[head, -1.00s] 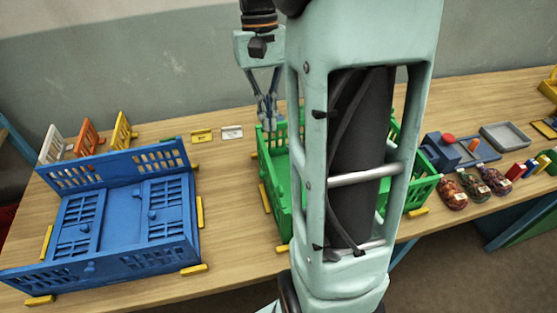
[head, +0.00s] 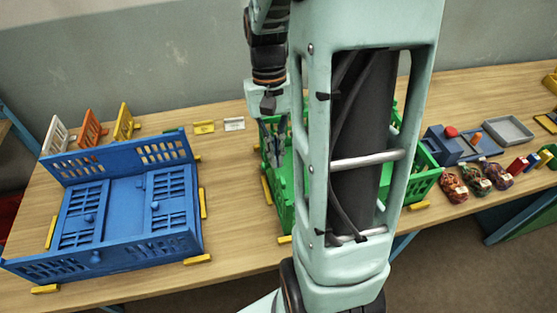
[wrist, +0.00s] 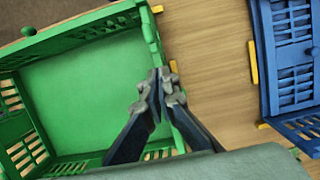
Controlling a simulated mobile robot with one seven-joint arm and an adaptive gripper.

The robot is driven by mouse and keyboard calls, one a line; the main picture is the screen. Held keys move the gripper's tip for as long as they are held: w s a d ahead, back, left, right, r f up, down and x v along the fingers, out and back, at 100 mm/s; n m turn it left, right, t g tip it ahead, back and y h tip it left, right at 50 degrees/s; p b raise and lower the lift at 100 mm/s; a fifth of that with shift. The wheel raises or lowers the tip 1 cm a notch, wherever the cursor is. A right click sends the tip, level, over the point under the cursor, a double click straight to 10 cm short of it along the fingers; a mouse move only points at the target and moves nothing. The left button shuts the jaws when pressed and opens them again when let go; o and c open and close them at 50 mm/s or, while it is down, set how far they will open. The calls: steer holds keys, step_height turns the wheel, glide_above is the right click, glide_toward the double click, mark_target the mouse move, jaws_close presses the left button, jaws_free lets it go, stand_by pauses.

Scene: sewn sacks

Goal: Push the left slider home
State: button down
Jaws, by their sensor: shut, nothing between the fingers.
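The blue crate (head: 125,262) stands at the left of the table. Two slatted panels with small knobs lie in it: the left slider (head: 78,225) and a right panel (head: 172,208), with a plain blue strip between them. In the wrist view only part of the blue crate (wrist: 267,60) shows, at the right edge. My gripper (head: 277,155) is at the green crate (head: 275,205), well to the right of the blue crate. In the wrist view my gripper (wrist: 163,82) is shut and empty over the green crate's side wall. Whether it touches the wall I cannot tell.
Bare table lies between the two crates. White, orange (head: 92,128) and yellow upright slatted panels stand behind the blue crate. Yellow strips (head: 203,203) edge both crates. At the right are netted sacks (head: 477,180), a blue box and a grey tray (head: 508,130).

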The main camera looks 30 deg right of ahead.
mark_target(281, 177)
steer(key=shift+s+a, duration=0.2)
steer(key=shift+s, duration=0.45)
steer(key=shift+s+a, duration=0.15)
steer(key=shift+s, duration=0.45)
steer(key=shift+s+a, duration=0.2)
steer(key=shift+s, duration=0.35)
steer(key=shift+s+a, duration=0.15)
steer(key=shift+s, duration=0.4)
steer(key=shift+w+r, duration=0.1)
steer(key=shift+w, duration=0.05)
